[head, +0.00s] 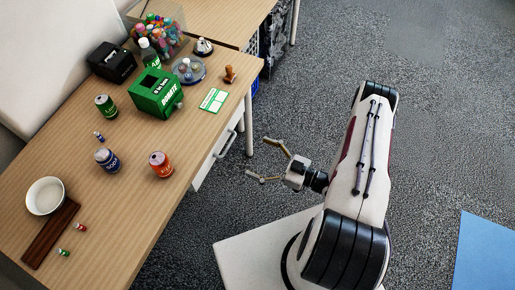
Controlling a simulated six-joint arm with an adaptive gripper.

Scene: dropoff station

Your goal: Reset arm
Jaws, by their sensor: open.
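My gripper (267,164) is open and empty in the head view. Its two fingers are spread and point left toward the wooden table (128,163). It hangs over the carpet to the right of the table's edge, apart from everything on the table. My arm is folded, with its links rising to the right of the gripper.
On the table stand a green donation box (155,93), a black box (112,63), an orange can (161,164), a blue can (107,160), a green can (106,106) and a white bowl (45,196). Grey carpet (440,130) lies open at right.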

